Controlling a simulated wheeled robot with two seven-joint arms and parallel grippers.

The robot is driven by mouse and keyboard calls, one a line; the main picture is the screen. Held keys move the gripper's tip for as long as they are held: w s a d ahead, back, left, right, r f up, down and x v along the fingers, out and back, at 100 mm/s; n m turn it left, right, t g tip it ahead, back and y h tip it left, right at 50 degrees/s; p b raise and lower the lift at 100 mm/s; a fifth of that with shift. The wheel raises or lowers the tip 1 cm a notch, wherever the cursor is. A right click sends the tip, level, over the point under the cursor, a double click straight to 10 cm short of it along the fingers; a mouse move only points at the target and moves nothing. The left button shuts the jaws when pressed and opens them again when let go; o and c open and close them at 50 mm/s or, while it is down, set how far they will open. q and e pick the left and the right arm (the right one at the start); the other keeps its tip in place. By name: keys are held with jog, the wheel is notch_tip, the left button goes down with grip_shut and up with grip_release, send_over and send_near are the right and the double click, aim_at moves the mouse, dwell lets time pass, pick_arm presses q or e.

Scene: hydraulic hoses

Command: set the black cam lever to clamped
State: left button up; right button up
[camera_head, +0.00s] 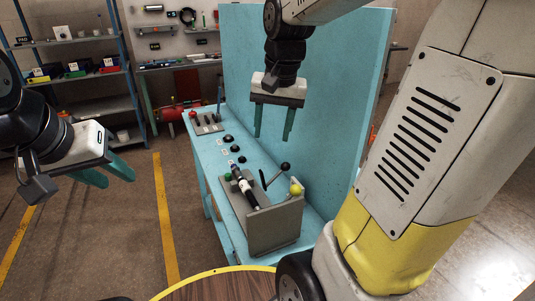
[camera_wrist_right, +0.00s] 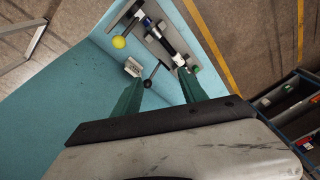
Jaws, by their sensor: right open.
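The black cam lever (camera_head: 275,174) has a round black knob and stands tilted on the grey bracket fixture (camera_head: 275,228) on the blue bench. In the right wrist view the lever's black knob (camera_wrist_right: 147,84) shows between the fingers, beyond their tips and apart from them. My right gripper (camera_head: 273,138) is open and empty, hanging above and behind the fixture; its teal fingers point down. My left gripper (camera_head: 112,180) is open and empty, off to the left of the bench. A black and white hose fitting (camera_head: 244,189) lies in the fixture beside the lever.
A yellow knob (camera_head: 296,188) stands on the fixture, right of the black lever. A blue panel (camera_head: 330,90) rises behind the bench. Black knobs (camera_head: 233,148) and a lever box (camera_head: 205,123) sit further along the bench. A round wooden table (camera_head: 225,287) is in front.

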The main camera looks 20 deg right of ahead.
jog(key=w+d+f+m+g+h, duration=0.3)
jog(key=w+d+f+m+g, duration=0.25)
jog(key=w+f, duration=0.55)
jog(key=shift+m+t, duration=0.25)
jog(key=shift+t, duration=0.1)
jog(key=x, duration=0.7)
jog(key=shift+w+d, duration=0.2)
jog(key=shift+w, duration=0.1)
grip_shut()
dwell(0.3)
